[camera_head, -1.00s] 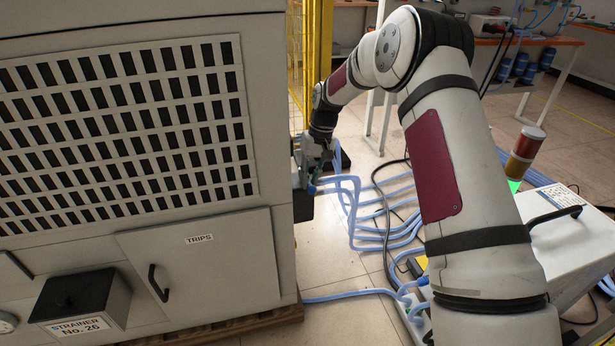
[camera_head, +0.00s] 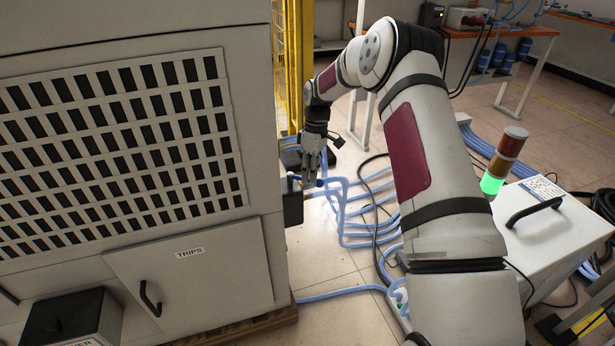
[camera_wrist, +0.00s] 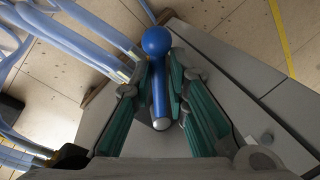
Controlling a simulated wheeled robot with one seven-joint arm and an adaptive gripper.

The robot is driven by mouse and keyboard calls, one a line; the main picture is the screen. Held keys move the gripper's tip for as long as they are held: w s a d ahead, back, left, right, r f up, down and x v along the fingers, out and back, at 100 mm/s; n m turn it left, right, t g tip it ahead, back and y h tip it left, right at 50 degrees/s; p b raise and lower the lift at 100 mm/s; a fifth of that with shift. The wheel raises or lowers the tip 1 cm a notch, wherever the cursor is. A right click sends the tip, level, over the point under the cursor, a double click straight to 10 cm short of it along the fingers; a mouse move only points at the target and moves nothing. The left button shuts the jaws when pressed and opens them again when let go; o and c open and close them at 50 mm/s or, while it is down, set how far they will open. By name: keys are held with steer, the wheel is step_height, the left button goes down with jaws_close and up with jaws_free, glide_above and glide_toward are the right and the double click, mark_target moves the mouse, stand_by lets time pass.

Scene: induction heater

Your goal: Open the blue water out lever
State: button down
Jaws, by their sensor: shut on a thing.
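The blue water out lever (camera_wrist: 159,92) shows in the wrist view as a blue bar with a round ball at its far end and a pale tip at its near end. My gripper (camera_wrist: 160,72) has its green-padded fingers on both sides of the bar, shut on it just below the ball. In the head view my gripper (camera_head: 312,178) points down beside the right side of the grey cabinet (camera_head: 245,120). The lever is mostly hidden there by the fingers, and its mount cannot be made out.
Several pale blue hoses (camera_head: 352,215) run over the floor right of my gripper. A yellow post (camera_head: 297,60) stands behind it. A white box with a black handle (camera_head: 560,235) and a signal light (camera_head: 503,162) stands at the right.

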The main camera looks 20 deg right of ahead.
steer(key=w+n, duration=0.1)
steer(key=n, duration=0.2)
steer(key=w+d+n+h+b, duration=0.1)
steer(key=w+n, duration=0.2)
steer(key=n, duration=0.2)
steer(key=shift+w+d+f+n+g+b, duration=0.1)
steer(key=shift+w+d+n+g+b, duration=0.1)
steer(key=shift+d+n+g+b, duration=0.15)
steer(key=shift+w+h, duration=0.15)
steer(key=shift+h, duration=0.15)
steer(key=c, duration=1.6)
jaws_free()
steer(key=shift+c, duration=0.2)
steer(key=shift+r, duration=0.2)
steer(key=v, duration=1.1)
steer(key=shift+r, duration=0.35)
steer(key=shift+d, duration=0.1)
